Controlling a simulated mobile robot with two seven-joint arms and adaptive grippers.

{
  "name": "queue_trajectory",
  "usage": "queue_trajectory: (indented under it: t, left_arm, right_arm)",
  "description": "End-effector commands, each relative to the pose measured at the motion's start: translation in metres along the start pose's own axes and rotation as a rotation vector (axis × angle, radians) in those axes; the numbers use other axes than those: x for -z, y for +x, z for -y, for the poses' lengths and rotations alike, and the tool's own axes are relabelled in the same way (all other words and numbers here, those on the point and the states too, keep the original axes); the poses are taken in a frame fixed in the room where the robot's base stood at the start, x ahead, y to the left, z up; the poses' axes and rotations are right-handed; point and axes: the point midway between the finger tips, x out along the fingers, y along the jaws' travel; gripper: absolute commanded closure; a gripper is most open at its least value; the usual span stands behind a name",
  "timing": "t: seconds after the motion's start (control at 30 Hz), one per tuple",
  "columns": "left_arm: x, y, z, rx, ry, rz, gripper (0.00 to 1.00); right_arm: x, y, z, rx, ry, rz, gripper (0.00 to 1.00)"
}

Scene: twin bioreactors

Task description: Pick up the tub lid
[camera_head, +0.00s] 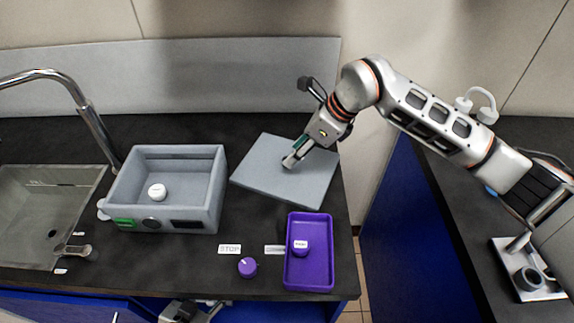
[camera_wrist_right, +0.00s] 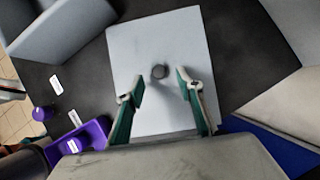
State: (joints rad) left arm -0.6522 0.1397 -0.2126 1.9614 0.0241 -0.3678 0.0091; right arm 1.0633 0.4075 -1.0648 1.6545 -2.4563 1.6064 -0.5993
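The tub lid (camera_head: 270,182) is a flat light-grey plate lying on the dark counter, right of the grey tub (camera_head: 217,190). In the right wrist view the lid (camera_wrist_right: 185,40) has a small dark round knob (camera_wrist_right: 160,72) near its middle. My right gripper (camera_head: 293,160) is over the lid. Its fingers stand apart in the wrist view (camera_wrist_right: 160,90), with the knob in line with the gap between them. I cannot tell how high the fingertips are above the lid. My left gripper (camera_head: 190,312) shows only in part at the bottom edge of the head view.
A purple tray (camera_head: 310,272) with a labelled purple-and-white piece (camera_head: 300,246) is in front of the lid. A purple knob (camera_head: 248,267) stands beside it. A sink (camera_head: 45,210) and tap (camera_head: 92,125) are at left.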

Motion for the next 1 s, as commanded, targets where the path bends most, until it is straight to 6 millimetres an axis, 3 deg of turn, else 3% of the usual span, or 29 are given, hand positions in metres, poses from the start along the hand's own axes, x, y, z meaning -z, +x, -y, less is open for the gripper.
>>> queue_trajectory:
  t: [0.2, 0.5, 0.53, 0.67, 1.0]
  left_arm:
    - [0.005, -0.002, 0.001, 0.001, 0.001, -0.004, 0.55]
    - [0.007, -0.001, 0.002, 0.002, 0.001, -0.007, 0.55]
    - [0.007, -0.001, 0.002, 0.002, 0.001, -0.007, 0.55]
    - [0.007, -0.001, 0.002, 0.002, 0.001, -0.007, 0.55]
    - [0.006, 0.0, 0.002, 0.002, 0.001, -0.007, 0.55]
  right_arm:
    - [-0.002, 0.03, -0.002, -0.003, 0.002, 0.001, 0.63]
    - [-0.001, 0.036, -0.001, -0.002, 0.001, 0.001, 0.63]
    - [-0.001, 0.036, -0.001, -0.002, 0.0, 0.001, 0.66]
    - [-0.001, 0.035, -0.001, -0.002, 0.001, 0.001, 1.0]
    - [-0.002, 0.035, -0.001, -0.001, 0.0, 0.003, 1.0]
